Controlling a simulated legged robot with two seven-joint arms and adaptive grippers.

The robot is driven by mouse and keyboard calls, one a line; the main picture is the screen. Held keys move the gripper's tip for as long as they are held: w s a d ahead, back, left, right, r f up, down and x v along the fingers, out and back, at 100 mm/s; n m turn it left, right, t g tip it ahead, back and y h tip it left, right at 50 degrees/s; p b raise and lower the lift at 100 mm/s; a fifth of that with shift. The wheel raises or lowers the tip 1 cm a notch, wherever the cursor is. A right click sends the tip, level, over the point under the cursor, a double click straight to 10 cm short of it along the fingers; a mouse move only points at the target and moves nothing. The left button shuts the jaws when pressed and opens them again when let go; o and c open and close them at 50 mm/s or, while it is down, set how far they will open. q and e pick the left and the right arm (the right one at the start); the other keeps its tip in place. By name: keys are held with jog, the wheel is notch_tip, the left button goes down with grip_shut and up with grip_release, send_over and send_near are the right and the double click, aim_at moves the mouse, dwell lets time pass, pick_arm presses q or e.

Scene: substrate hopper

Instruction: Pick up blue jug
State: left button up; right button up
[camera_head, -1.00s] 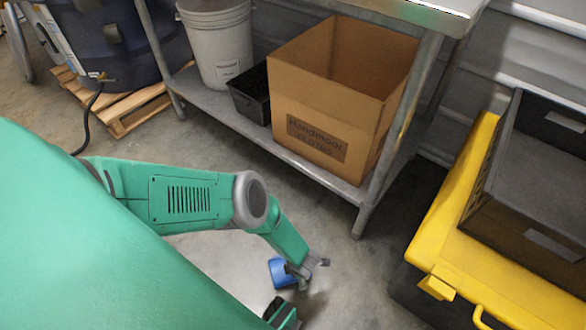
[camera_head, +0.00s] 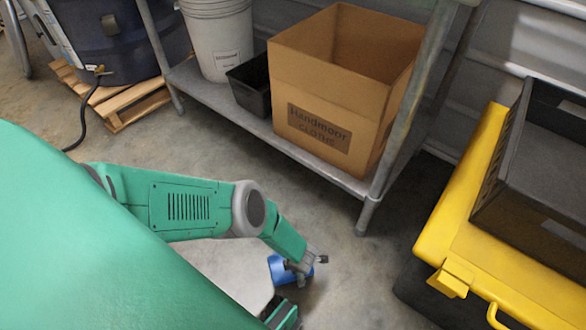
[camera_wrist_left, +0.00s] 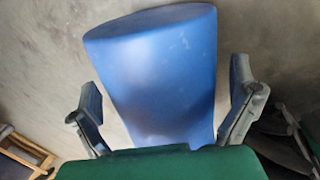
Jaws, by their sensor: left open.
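The blue jug (camera_head: 279,268) is on the concrete floor below my left arm in the head view, partly hidden by the gripper. My left gripper (camera_head: 308,266) is at the jug, with its fingers spread. In the left wrist view the jug (camera_wrist_left: 160,65) fills the middle, between the two open fingers of my left gripper (camera_wrist_left: 163,92). One finger is on each side; a small gap shows on the left, and the right finger appears close to the jug's side. The jug's lower end is hidden behind my green wrist housing.
A metal table's lower shelf (camera_head: 210,101) holds a cardboard box (camera_head: 318,125), a black bin (camera_head: 250,88) and a white bucket (camera_head: 219,48). A table leg stands on the floor beyond the jug. A yellow cart (camera_head: 455,225) carries a dark crate (camera_head: 530,215) at right.

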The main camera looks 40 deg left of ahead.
pick_arm(q)
jog(key=shift+f, duration=0.25)
dwell(0.3)
jog(key=c, duration=1.1)
